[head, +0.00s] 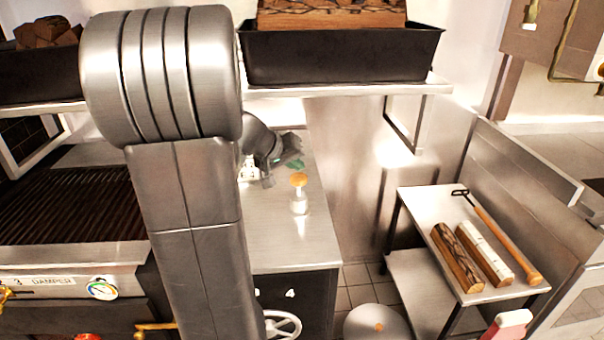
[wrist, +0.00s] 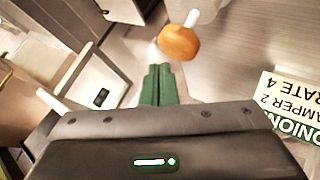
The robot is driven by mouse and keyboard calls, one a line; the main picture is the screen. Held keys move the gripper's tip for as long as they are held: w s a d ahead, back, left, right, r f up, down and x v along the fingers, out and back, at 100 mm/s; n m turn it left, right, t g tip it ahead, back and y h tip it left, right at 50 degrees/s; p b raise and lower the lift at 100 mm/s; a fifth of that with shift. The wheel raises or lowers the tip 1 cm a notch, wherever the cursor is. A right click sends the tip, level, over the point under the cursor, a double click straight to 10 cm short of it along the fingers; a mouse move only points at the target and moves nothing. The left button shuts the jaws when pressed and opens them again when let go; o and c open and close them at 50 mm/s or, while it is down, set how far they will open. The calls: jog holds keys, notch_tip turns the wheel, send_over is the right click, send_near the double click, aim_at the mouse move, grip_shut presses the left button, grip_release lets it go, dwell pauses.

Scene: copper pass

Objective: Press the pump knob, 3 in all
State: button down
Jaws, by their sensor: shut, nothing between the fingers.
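The pump knob (head: 298,180) is an orange-yellow cap on top of a small pale bottle (head: 299,202), which stands upright on the steel counter (head: 300,238). The knob also shows in the wrist view (wrist: 180,44), just beyond my fingertips and slightly right. My gripper (wrist: 158,72) has green fingers shut together with nothing between them. I see no clear contact between fingers and knob.
A printed card (wrist: 288,108) stands near the knob. A ribbed grill (head: 70,205) lies left of the counter. A shelf with a black tray (head: 340,55) of wood hangs above. A side table (head: 425,205) at right holds split logs (head: 457,258) and a wooden-handled tool (head: 500,235).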

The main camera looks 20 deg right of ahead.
aim_at(296, 177)
jog(key=shift+r+p, duration=1.5)
jog(key=shift+r, duration=1)
dwell(0.8)
jog(key=w+a+r+n+t+y, duration=0.2)
jog(key=w+a+r+n, duration=0.2)
jog(key=a, duration=0.4)
jog(key=shift+w+a+n+t+b, duration=0.15)
jog(key=shift+w+n+t+b, duration=0.15)
jog(key=shift+t+b, duration=0.15)
